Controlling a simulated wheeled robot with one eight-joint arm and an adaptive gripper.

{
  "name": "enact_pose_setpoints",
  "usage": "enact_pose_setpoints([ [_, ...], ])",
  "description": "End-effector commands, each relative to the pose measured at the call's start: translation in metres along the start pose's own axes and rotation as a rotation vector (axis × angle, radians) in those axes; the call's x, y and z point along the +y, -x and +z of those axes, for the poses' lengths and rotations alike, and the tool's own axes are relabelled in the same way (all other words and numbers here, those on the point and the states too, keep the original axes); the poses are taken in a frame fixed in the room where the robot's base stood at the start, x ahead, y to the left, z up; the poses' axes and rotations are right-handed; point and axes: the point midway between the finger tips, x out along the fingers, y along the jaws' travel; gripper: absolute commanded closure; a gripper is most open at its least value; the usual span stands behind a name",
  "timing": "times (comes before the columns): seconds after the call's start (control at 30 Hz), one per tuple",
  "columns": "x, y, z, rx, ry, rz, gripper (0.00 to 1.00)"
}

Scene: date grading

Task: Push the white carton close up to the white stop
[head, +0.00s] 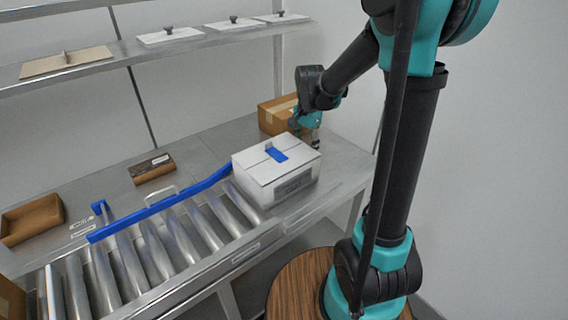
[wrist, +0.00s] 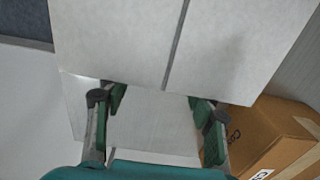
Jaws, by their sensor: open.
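The white carton (head: 262,168) sits upright at the right end of the roller conveyor, with a blue piece on its top and a grey label on its near side. My gripper (head: 312,136) is low behind the carton's far right corner, partly hidden by it. In the wrist view my gripper (wrist: 158,98) is open, its fingers spread at the white carton (wrist: 120,40), with nothing held between them. I cannot tell whether they touch it. A thin white bracket (head: 162,191) stands by the blue rail, left of and apart from the carton; I cannot tell if it is the stop.
A blue rail (head: 160,205) runs along the rollers' far side. A brown box (head: 272,117) stands close by my gripper and also shows in the wrist view (wrist: 262,135). A smaller brown box (head: 152,169) and an open brown tray (head: 32,220) lie on the bench. The rollers left of the carton look clear.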

Motion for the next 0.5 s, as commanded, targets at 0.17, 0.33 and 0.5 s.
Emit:
enact_pose_setpoints([
  [0.17, 0.0, 0.0, 0.0, -0.001, 0.0, 0.0, 0.45],
  [0.33, 0.0, 0.0, 0.004, -0.001, 0.001, 0.0, 0.45],
  [0.5, 0.0, 0.0, 0.015, -0.001, 0.001, 0.0, 0.45],
])
